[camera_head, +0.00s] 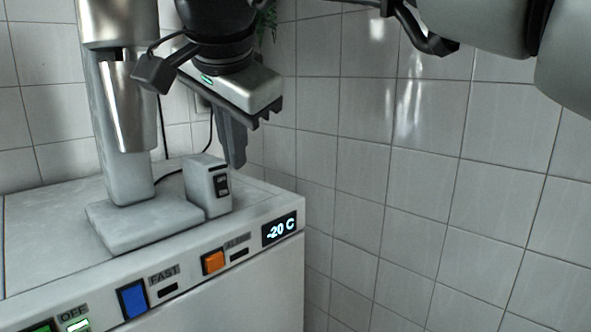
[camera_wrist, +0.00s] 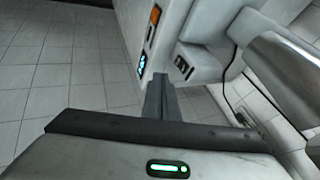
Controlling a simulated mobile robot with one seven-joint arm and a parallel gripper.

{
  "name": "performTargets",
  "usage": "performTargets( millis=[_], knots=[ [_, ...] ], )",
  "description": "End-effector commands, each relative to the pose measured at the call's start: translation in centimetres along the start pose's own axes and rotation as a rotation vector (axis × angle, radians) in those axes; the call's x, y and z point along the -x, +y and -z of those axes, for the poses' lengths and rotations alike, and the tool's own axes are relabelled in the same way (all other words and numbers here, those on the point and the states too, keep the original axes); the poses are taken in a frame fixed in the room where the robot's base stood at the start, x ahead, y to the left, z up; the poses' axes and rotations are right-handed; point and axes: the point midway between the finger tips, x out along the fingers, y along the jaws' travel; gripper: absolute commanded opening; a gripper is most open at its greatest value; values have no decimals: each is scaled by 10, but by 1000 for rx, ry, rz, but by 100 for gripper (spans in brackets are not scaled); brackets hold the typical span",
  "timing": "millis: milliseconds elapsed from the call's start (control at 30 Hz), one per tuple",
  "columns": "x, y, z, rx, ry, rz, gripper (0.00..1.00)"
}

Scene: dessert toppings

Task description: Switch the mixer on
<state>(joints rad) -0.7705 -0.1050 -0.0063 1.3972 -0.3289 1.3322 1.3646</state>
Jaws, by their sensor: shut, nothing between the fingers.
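The mixer (camera_head: 128,180) is a grey-white stand with a metal cup, on top of a white freezer. Its small switch box (camera_head: 203,184) carries a black rocker switch (camera_head: 222,185) on the side facing right. My gripper (camera_head: 237,164) is shut and empty, pointing down, just above and right of the switch box. In the wrist view my gripper (camera_wrist: 160,78) shows its fingers together, with the rocker switch (camera_wrist: 183,67) just to their right. I see a small gap there but cannot judge its depth. The metal cup (camera_wrist: 290,70) is at the right.
The freezer (camera_head: 270,212) has a lit display reading -20 C (camera_head: 280,229), an orange button (camera_head: 213,262) and a blue button (camera_head: 133,299) on its front. A black cable (camera_head: 170,174) runs behind the switch box. A tiled wall (camera_head: 400,200) stands behind and to the right.

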Motion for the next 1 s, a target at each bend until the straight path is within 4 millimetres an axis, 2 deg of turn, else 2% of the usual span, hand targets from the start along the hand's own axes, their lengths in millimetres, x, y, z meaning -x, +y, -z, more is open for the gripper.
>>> performTargets(
  millis=[167, 500, 600, 700, 1000],
  knots=[
    [-29, 1, -1, 1, -1, -4, 0],
    [-100, 1, -1, 1, -1, -4, 0],
    [-105, -17, -1, 2, 0, -1, 0],
    [-111, -26, -1, 1, 0, -1, 0],
    [-117, -34, -2, 0, 0, 0, 0]
  ],
)
